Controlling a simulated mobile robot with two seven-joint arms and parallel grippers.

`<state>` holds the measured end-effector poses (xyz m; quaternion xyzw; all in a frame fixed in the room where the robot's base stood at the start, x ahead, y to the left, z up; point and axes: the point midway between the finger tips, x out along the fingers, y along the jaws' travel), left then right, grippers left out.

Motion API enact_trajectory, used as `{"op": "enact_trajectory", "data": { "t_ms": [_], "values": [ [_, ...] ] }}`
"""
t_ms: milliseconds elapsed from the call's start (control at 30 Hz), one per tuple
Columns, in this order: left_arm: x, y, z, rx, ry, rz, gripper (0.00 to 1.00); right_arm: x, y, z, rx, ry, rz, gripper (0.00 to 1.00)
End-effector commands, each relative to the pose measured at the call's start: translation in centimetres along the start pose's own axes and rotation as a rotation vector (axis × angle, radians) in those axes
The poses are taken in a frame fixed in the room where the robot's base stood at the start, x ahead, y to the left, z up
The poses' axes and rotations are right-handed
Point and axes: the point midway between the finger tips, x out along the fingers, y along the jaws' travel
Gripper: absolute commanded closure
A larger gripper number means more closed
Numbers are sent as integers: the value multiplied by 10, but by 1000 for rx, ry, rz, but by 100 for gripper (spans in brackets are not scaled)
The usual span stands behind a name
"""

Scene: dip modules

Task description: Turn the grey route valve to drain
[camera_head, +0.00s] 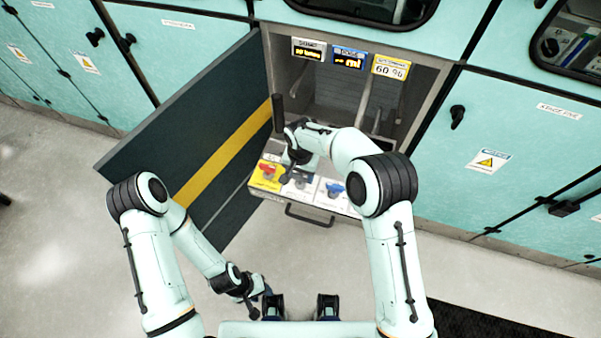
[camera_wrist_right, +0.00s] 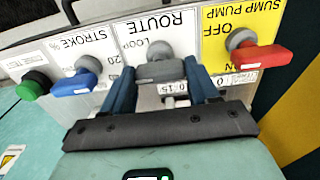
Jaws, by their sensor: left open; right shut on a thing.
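The grey route valve (camera_wrist_right: 160,70) is on a white plate marked ROUTE in the right wrist view, which appears upside down. Its grey handle lies between the blue fingers of my right gripper (camera_wrist_right: 160,85), which is shut on it. LOOP is readable beside the valve; I cannot read a drain mark. In the head view my right gripper (camera_head: 299,178) reaches down to the panel and mostly hides the valve. My left gripper (camera_head: 262,298) is low, over the floor, open and away from the panel.
A red sump pump handle (camera_wrist_right: 258,58) and a blue stroke handle (camera_wrist_right: 75,83) flank the valve closely. A green knob (camera_wrist_right: 33,84) is farther left. An open dark door (camera_head: 200,130) with a yellow stripe stands left. Three displays (camera_head: 348,58) hang above the panel.

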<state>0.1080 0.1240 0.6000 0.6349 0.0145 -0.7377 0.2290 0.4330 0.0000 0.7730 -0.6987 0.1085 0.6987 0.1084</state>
Motion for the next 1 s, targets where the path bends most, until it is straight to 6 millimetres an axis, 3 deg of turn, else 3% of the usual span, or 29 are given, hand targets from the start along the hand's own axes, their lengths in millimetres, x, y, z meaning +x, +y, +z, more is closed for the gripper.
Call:
{"op": "enact_trajectory", "data": {
  "t_ms": [367, 1000],
  "values": [
    [-2, 1, -1, 0, 1, 1, 57, -1, 0, 0, -161, -1, -1, 71],
    [-13, 6, -4, 3, 7, 3, 57, -2, 0, -1, -758, 1, -1, 71]
  ]
}}
